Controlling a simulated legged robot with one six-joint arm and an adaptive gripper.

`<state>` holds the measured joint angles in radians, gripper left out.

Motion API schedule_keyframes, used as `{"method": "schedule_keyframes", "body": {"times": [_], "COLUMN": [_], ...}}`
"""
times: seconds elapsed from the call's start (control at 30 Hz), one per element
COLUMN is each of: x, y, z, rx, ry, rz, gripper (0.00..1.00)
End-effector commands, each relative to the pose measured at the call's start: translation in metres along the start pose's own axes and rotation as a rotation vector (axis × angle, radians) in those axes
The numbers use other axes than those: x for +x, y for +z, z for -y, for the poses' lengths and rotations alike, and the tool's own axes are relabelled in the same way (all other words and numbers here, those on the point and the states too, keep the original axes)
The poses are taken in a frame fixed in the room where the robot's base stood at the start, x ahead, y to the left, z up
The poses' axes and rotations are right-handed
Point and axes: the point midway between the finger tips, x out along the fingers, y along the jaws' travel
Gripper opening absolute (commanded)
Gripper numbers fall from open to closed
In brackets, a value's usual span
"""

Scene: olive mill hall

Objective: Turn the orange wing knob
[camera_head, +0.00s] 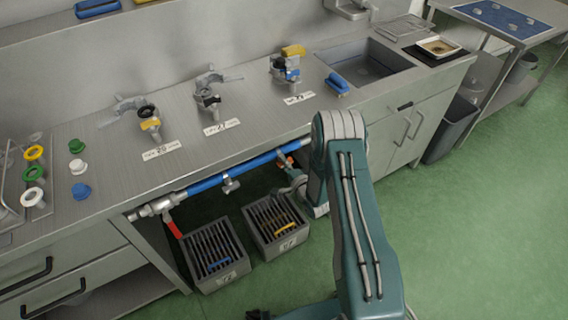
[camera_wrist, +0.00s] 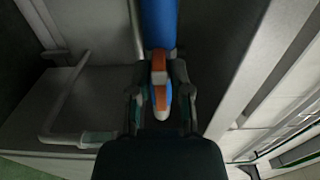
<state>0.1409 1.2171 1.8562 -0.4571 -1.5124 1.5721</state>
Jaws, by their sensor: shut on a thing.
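The orange wing knob (camera_wrist: 159,72) shows at the middle of the wrist view, in line with the end of a blue pipe (camera_wrist: 158,22). My gripper (camera_wrist: 160,92) has a finger on either side of the knob and is shut on it. In the head view the blue pipe (camera_head: 232,177) runs below the counter's front edge.
Two grey slatted crates (camera_head: 213,256) (camera_head: 275,225) stand on the floor below the pipe. A red lever (camera_head: 173,229) hangs at the pipe's left end. The counter (camera_head: 110,185) overhangs my gripper. Green floor (camera_head: 480,230) is clear at right.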

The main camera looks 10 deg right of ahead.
Motion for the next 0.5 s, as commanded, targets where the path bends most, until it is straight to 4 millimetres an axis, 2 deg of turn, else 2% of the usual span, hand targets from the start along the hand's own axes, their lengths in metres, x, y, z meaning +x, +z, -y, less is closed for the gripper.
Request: {"method": "schedule_keyframes", "body": {"times": [0.03, 0.5], "x": [-0.0022, -0.0028], "y": [-0.0009, -0.0013], "z": [-0.0044, -0.005], "rx": [0.016, 0.049], "ry": [0.013, 0.014], "rz": [-0.005, -0.006], "gripper": [0.0, 0.0]}}
